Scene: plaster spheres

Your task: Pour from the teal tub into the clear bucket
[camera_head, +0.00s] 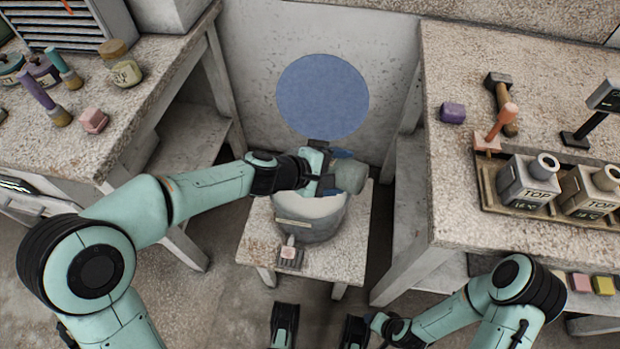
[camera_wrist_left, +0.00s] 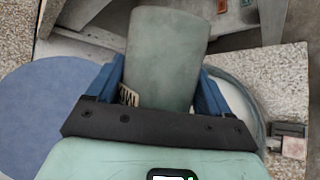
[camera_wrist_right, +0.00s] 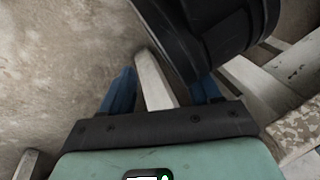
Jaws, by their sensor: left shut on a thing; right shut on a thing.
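The teal tub (camera_head: 350,177), a smooth grey-green vessel, lies tipped over above the bucket, and its mouth cannot be made out. My left gripper (camera_head: 325,172) is shut on it; in the left wrist view the tub (camera_wrist_left: 165,55) fills the space between the blue fingers (camera_wrist_left: 155,85). The clear bucket (camera_head: 312,222) looks grey with a pale inside and stands upright on a low stool (camera_head: 345,262). Part of its rim shows in the left wrist view (camera_wrist_left: 240,95). My right gripper (camera_wrist_right: 162,92) is low, in front of the stool; what its fingers hold cannot be made out.
A pink-topped block (camera_head: 290,253) sits at the stool's front left. A cluttered bench (camera_head: 150,90) stands left, and another (camera_head: 480,230) with bottles in a tray stands right. A blue disc (camera_head: 323,95) is on the panel behind. A pale bar (camera_wrist_right: 155,85) shows between my right fingers.

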